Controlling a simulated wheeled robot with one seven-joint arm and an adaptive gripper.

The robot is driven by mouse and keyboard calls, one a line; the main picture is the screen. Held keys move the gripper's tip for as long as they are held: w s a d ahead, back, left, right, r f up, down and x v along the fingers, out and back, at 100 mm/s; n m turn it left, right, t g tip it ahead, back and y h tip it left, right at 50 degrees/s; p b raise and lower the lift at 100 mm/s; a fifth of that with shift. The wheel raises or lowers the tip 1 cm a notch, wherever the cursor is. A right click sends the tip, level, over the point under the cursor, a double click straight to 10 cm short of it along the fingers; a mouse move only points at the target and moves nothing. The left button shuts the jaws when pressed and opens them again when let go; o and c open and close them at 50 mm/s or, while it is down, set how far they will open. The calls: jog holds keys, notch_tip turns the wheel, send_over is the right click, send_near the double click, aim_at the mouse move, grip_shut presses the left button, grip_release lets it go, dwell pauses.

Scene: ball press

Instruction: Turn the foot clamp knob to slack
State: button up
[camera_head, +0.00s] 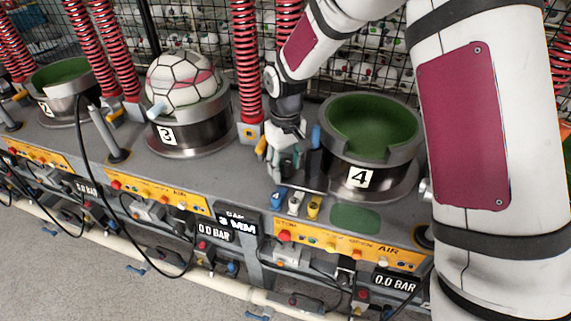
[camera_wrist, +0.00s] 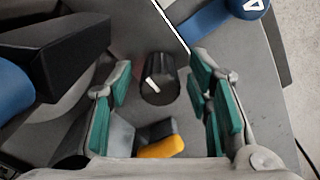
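A dark round knob (camera_wrist: 160,78) with a short white pointer mark stands on the grey deck in the wrist view. I take it to be the foot clamp knob, though no label on it can be read. The pointer slants from upper left to lower right in that view. My gripper (camera_wrist: 163,76) is open, with green-padded fingers on the left and right of the knob and visible gaps on both sides. In the head view my gripper (camera_head: 286,160) points down, left of the station 4 cup (camera_head: 390,163). The knob cannot be made out there.
A blue-topped dark post (camera_head: 316,138) stands close to the right of my gripper. Blue (camera_head: 279,197), white (camera_head: 296,203) and yellow (camera_head: 314,207) tabs sit in front. Station 3 with a ball (camera_head: 184,82) is left; red springs (camera_head: 246,65) rise behind.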

aim_at(285, 161)
notch_tip(285, 161, up, 12)
dwell(0.6)
